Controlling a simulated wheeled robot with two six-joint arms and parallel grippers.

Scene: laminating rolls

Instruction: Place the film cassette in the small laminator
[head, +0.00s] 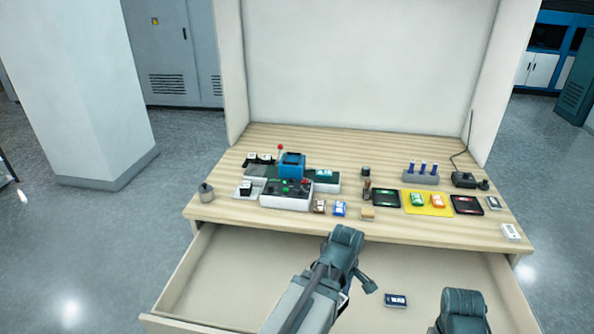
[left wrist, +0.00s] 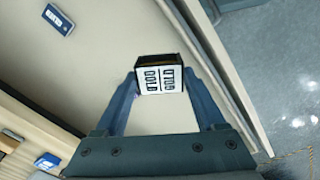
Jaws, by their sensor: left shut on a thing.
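The film cassette (left wrist: 158,74) is a dark box whose white label seems to read GOLD. It sits between the fingers of my left gripper (left wrist: 160,90) in the left wrist view, and the gripper is shut on it. In the head view my left gripper (head: 366,285) hangs over the open drawer, and the arm hides the cassette. The small laminator appears to be the blue-topped machine (head: 291,164) with a control panel on the table's left half. Part of my right arm shows at the bottom right; its fingers are out of view.
The open drawer (head: 200,285) holds a blue labelled pack (head: 396,300), also in the left wrist view (left wrist: 59,19). The wooden table (head: 250,222) carries small packs, a yellow mat (head: 410,209), dark trays (head: 386,190) and a blue-capped rack (head: 421,178). The table's front strip is mostly clear.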

